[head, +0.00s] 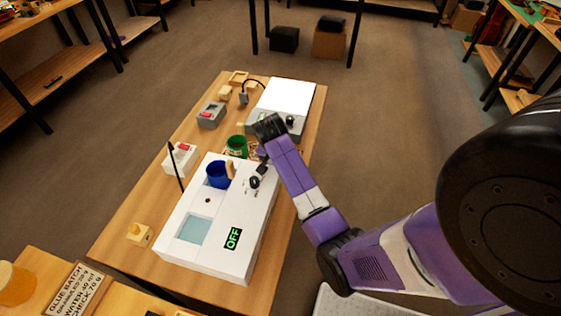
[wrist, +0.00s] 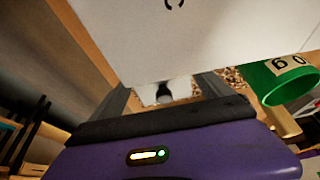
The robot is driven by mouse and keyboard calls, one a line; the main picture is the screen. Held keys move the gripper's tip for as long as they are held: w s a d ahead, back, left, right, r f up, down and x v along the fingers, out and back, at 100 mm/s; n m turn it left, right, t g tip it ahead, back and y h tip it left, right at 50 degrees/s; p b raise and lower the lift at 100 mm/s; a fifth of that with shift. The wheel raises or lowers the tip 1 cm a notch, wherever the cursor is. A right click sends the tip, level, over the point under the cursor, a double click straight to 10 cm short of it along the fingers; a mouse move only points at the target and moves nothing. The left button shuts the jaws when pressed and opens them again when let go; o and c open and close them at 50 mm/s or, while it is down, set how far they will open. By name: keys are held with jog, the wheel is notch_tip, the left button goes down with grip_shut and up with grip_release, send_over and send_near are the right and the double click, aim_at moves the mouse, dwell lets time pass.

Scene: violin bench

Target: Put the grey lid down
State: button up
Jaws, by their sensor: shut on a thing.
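My gripper (wrist: 164,94) is shut, with a small pale piece and a dark knob (wrist: 164,92) showing between its fingers. I take this to be the grey lid; most of it is hidden. In the head view, my gripper (head: 262,164) is low over the right back part of the white OFF box (head: 205,240), and the lid cannot be made out clearly. The blue pot (head: 216,177) sits in the box, left of my gripper. I cannot tell whether the lid touches anything.
A green cup (head: 237,143) stands just behind the box, close to my gripper; it also shows in the wrist view (wrist: 285,85). A white-topped scale (head: 288,95) is at the back. Grey (head: 211,114) and white (head: 181,157) switch boxes stand left.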

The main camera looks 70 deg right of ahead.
jog(key=shift+f, duration=0.15)
jog(key=o, duration=1.3)
jog(key=v, duration=1.2)
jog(key=shift+d+r, duration=0.1)
jog(key=shift+r, duration=0.15)
